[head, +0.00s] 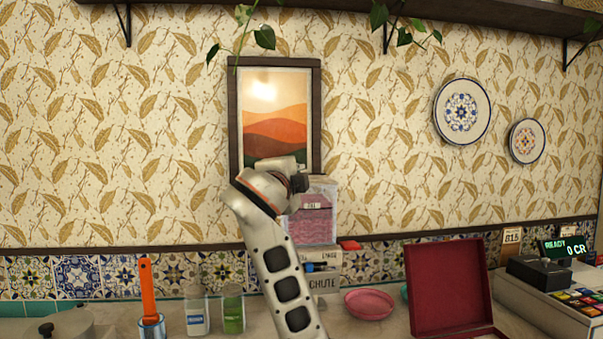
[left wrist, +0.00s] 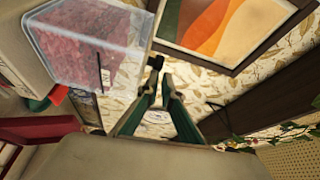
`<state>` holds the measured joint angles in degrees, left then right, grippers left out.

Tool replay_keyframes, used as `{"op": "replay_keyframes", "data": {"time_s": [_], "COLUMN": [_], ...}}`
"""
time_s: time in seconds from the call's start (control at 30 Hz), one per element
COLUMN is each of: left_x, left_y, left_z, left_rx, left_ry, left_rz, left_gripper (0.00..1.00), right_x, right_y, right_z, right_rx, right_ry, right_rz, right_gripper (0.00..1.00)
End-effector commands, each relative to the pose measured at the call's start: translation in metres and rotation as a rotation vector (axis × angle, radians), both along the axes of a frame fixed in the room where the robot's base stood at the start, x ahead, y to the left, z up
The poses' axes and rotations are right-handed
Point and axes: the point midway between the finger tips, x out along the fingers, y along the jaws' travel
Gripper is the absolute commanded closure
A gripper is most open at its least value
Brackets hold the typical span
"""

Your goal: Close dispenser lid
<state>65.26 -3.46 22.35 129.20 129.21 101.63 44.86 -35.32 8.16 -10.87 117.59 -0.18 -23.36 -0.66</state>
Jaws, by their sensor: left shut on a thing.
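The dispenser is a clear box of pink-red bits (head: 314,222) on a pale base marked CHUTE (head: 322,283). My left forearm and wrist cover its left side. The clear box fills the upper left of the left wrist view (left wrist: 88,55). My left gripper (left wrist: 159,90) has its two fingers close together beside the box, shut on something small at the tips. A small dark piece (left wrist: 155,63) lies just past the tips, by the box's edge; it looks like a lid tab. In the head view the fingertips are hidden. I cannot make out the lid's angle.
A framed picture (head: 240,120) hangs close behind the dispenser. On the counter are jars (head: 233,312), an orange-handled tool (head: 148,290), a pink dish (head: 369,304), an open red box (head: 446,285) and a cash register (head: 560,295). A shelf (head: 340,12) runs above.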

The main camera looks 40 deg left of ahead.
Motion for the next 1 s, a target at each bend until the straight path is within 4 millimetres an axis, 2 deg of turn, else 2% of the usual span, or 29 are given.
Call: {"op": "replay_keyframes", "data": {"time_s": [0.03, 0.13, 0.6, 1.0], "left_x": [-0.011, -0.014, -0.059, -0.065], "left_y": [0.018, 0.015, -0.041, -0.049], "left_z": [0.003, 0.004, 0.002, 0.001], "left_rx": [0.007, 0.008, 0.008, 0.009], "left_ry": [-0.003, -0.004, -0.002, -0.001], "left_rz": [0.054, 0.053, 0.008, 0.0], "left_gripper": [1.0, 1.0, 1.0, 1.0], "right_x": [0.0, 0.0, 0.001, 0.001], "right_y": [0.001, 0.001, 0.001, 0.001], "right_z": [0.002, 0.003, 0.002, 0.002], "right_rx": [0.001, 0.002, 0.002, 0.002], "right_ry": [-0.002, -0.003, -0.004, -0.004], "right_rz": [0.003, 0.001, 0.0, 0.0], "right_gripper": [0.6, 0.6, 0.6, 0.6]}}
